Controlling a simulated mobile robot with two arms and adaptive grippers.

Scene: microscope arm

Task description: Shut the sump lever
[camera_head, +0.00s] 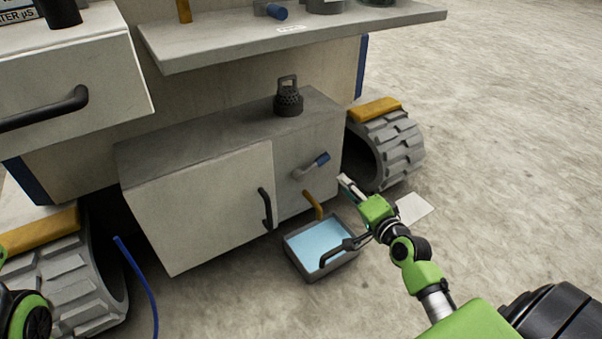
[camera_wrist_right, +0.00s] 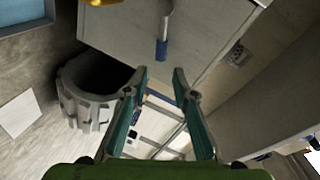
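The sump lever is a grey lever with a blue grip (camera_head: 320,159) on the front of the low cabinet, to the right of its door. It points up and to the right. In the right wrist view its blue grip (camera_wrist_right: 162,49) hangs just beyond the fingertips, roughly in line with the gap between them. My right gripper (camera_head: 345,181) is a little below and right of the lever and apart from it. Its two fingers (camera_wrist_right: 160,76) are parted with nothing between them. Only part of my left arm shows at the lower left; its gripper is out of view.
A yellow spout (camera_head: 314,205) sits below the lever, above a grey tray of blue liquid (camera_head: 292,253). The cabinet door (camera_head: 200,205) has a black handle (camera_head: 265,208). A ribbed wheel (camera_head: 398,150) stands right of the cabinet. A shelf (camera_head: 220,45) overhangs above. Floor at right is open.

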